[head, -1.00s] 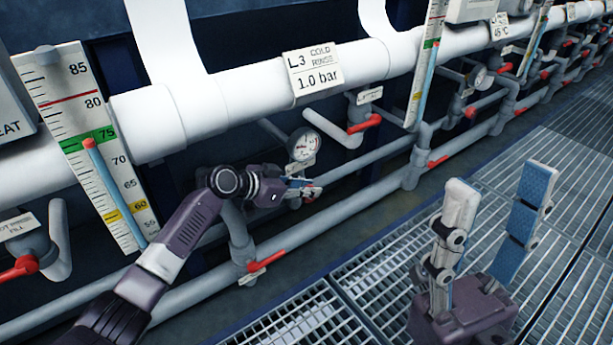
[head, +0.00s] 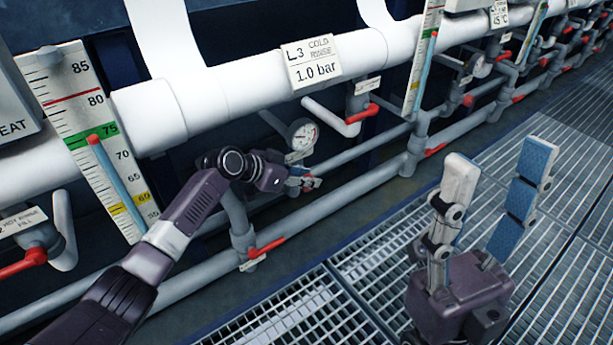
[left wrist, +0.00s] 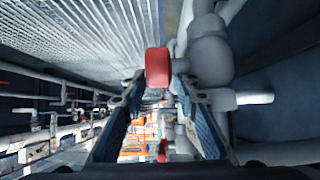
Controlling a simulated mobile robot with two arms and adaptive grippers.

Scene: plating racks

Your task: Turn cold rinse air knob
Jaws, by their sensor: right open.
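A red knob (left wrist: 158,67) on a grey valve body (left wrist: 208,62) shows in the left wrist view, just beyond and between the fingertips of my left gripper (left wrist: 160,88). The fingers stand apart with small gaps beside the knob; contact cannot be made out. In the head view my left gripper (head: 304,181) is at the pipes below the round pressure gauge (head: 303,134), and a little red shows at its tips. The cold rinse sign (head: 313,62) reads "L3 COLD RINSE 1.0 bar". My right gripper (head: 498,178) is open and empty above the grating.
Red lever handles sit nearby: one on the lower pipe (head: 265,247), one right of the gauge (head: 362,114). A thick white pipe (head: 250,88) runs above. A thermometer scale (head: 92,140) stands at left. Floor grating (head: 400,270) lies in front of the pipes.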

